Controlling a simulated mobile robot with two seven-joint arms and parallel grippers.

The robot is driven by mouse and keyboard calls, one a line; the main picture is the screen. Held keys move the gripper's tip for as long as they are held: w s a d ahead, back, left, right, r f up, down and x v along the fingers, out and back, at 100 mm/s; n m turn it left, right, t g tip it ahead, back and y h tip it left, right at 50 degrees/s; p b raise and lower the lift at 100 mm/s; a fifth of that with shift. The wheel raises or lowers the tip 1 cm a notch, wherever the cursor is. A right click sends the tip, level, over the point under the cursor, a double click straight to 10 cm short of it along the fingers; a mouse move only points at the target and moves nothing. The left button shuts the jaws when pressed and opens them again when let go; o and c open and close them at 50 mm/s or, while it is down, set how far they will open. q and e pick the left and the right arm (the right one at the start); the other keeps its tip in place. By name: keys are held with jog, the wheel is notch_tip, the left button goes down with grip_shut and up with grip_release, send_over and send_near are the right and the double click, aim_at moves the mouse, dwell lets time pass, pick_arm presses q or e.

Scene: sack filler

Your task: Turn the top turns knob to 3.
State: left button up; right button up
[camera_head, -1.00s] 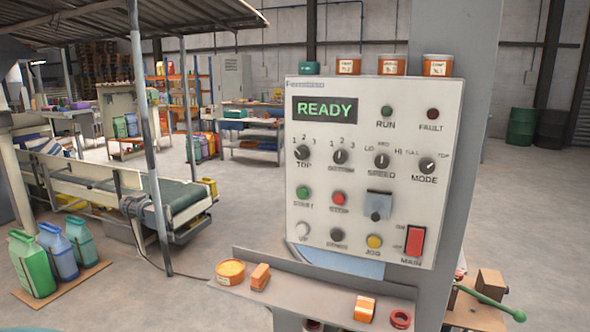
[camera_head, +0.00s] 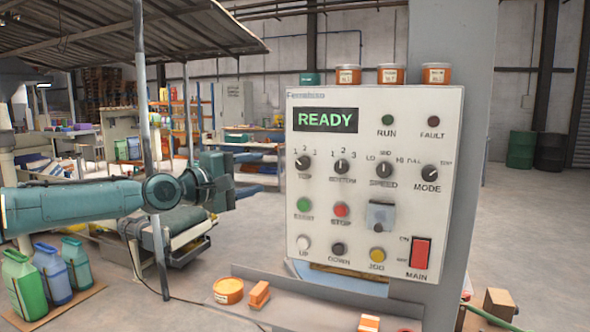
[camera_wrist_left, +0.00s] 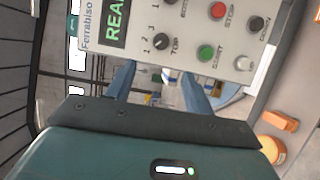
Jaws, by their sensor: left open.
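The top turns knob (camera_head: 303,163) is a small dark dial labelled TOP on the white control panel (camera_head: 375,260), with marks 1, 2 and 3 around it. Its pointer seems to lean up-left, near 1. The knob also shows in the left wrist view (camera_wrist_left: 161,43), turned sideways. My left gripper (camera_head: 222,178) is left of the panel, apart from it. In the left wrist view its two blue fingers (camera_wrist_left: 160,85) are spread with nothing between them. The knob is beyond the fingertips there. My right gripper is not in view.
The bottom knob (camera_head: 341,167) sits close right of the top knob, with the green start button (camera_head: 304,205) below. A display (camera_head: 326,120) reads READY. A shelf (camera_head: 300,309) juts out below, holding an orange tin (camera_head: 228,291) and orange blocks. A post (camera_head: 152,130) stands behind my left arm.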

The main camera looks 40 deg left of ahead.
pick_arm(q)
jog(key=w, duration=0.1)
send_near(300, 164)
jog(key=shift+w, duration=1.55)
jog(key=shift+w+d+f, duration=0.1)
jog(key=shift+w, duration=0.45)
jog(key=shift+w+d+f, duration=0.1)
jog(key=shift+w, duration=0.45)
jog(key=shift+w+d+r, duration=0.1)
jog(key=shift+w+d, duration=0.05)
jog(key=shift+w, duration=0.65)
jog(key=shift+w+d, duration=0.1)
jog(key=shift+w, duration=0.65)
jog(key=shift+c, duration=0.4)
jog(key=c, duration=0.9)
